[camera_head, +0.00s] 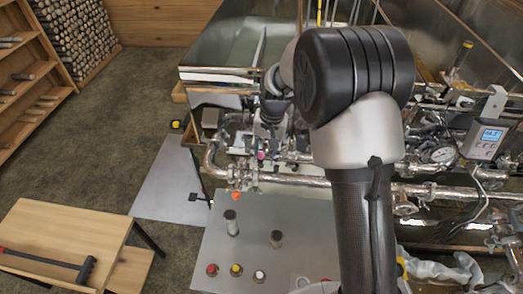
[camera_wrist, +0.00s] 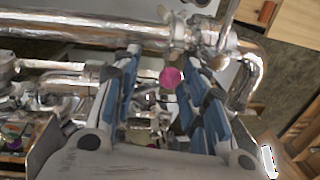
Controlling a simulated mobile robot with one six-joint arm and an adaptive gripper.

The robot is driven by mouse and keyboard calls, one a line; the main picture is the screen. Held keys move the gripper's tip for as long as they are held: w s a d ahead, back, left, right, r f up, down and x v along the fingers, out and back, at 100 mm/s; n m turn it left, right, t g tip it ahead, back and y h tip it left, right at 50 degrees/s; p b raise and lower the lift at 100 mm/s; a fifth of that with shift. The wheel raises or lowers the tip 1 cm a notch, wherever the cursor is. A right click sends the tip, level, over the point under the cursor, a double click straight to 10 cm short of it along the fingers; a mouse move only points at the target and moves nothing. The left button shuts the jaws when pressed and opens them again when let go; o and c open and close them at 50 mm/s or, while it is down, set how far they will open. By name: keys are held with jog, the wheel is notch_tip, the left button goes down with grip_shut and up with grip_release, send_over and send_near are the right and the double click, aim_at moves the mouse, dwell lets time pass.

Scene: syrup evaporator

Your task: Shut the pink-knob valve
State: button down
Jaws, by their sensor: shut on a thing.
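The pink knob (camera_wrist: 172,77) of the valve shows between the fingertips of my gripper (camera_wrist: 160,72) in the wrist view, nearer the right finger. It is also a small pink spot (camera_head: 260,155) in the head view, just below my gripper (camera_head: 270,122). My gripper points down at the piping and is shut on the valve's handle, with its blue-padded fingers still spaced apart by what they hold. The handle and its exact angle are mostly hidden by the fingers and the gripper body.
Shiny pipes (camera_head: 290,179) run beside the valve. A control panel (camera_head: 220,250) with coloured buttons stands in front. A digital meter (camera_head: 487,138) and a round gauge (camera_head: 443,155) are at the right. A wooden table (camera_head: 60,235) stands at left, with open floor behind it.

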jog(key=s+d+n+b, duration=0.1)
jog(key=n, duration=0.1)
jog(key=s+d+n, duration=0.1)
jog(key=shift+r+n+b, duration=0.15)
jog(key=shift+n+b, duration=0.2)
jog(key=shift+n, duration=0.05)
jog(key=d+n, duration=0.1)
jog(key=s+d+n+b, duration=0.1)
jog(key=shift+s+n, duration=0.3)
jog(key=shift+n, duration=0.1)
jog(key=d+n, duration=0.1)
jog(key=s+d+n, duration=0.1)
jog(key=shift+n+g+b, duration=0.3)
jog(key=shift+b, duration=0.05)
jog(key=shift+s+d+n, duration=0.15)
jog(key=shift+d+n, duration=0.45)
jog(key=shift+n, duration=0.15)
jog(key=shift+s+d+n, duration=0.15)
jog(key=shift+d+n, duration=0.45)
jog(key=shift+n, duration=0.15)
jog(key=c, duration=1.4)
grip_release()
jog(key=o, duration=0.4)
jog(key=shift+o, duration=0.4)
jog(key=shift+s, duration=0.1)
